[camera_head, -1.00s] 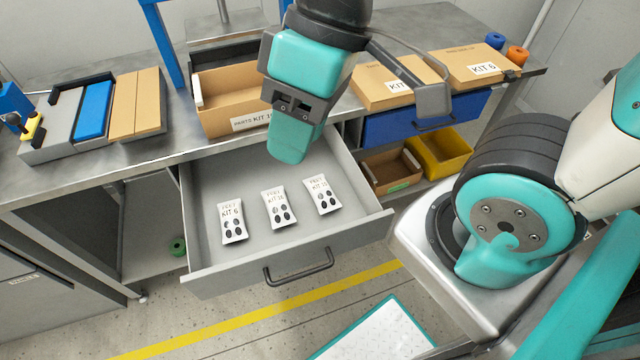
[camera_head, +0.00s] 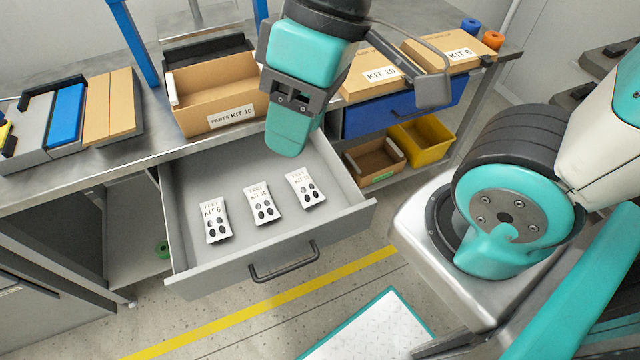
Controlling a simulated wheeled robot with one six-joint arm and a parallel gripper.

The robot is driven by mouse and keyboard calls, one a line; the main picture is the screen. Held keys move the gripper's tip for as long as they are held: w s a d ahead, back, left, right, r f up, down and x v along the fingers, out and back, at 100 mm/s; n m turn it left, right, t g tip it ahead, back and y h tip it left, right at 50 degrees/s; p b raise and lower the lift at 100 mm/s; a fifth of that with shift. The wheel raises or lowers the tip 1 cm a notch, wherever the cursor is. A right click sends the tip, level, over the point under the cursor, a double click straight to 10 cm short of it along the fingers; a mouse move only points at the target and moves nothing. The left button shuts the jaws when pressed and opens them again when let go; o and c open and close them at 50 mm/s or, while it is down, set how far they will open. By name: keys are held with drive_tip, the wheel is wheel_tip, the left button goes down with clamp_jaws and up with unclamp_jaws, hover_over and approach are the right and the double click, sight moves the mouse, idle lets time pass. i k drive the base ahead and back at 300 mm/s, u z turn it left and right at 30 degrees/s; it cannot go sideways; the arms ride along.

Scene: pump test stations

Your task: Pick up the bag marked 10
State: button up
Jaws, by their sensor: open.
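Three white bags with dark oval prints lie apart in the open grey drawer (camera_head: 190,262). The left bag (camera_head: 214,221) reads KIT 6. The middle bag (camera_head: 263,204) and the right bag (camera_head: 305,189) carry two-digit marks starting with 1; the last digits are too small to read surely. My gripper (camera_head: 288,135) hangs above the back of the drawer, behind the bags and touching none of them. It is open and empty; its near finger hides the far one.
A cardboard box marked KIT 10 (camera_head: 215,95) stands on the bench behind the drawer. Flat boxes marked KIT 10 (camera_head: 368,80) and KIT 6 (camera_head: 455,55) lie right, above a blue drawer (camera_head: 400,115). Brown (camera_head: 372,160) and yellow (camera_head: 425,140) bins sit below.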

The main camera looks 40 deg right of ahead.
sight(308, 193)
drive_tip(key=z, duration=0.85)
drive_tip(key=k, duration=1.15)
drive_tip(key=z, duration=1.2)
drive_tip(key=i, duration=1.35)
drive_tip(key=u, duration=1.1)
drive_tip(key=i, duration=0.6)
drive_tip(key=u, duration=0.95)
drive_tip(key=i, duration=0.25)
drive_tip(key=u, duration=0.3)
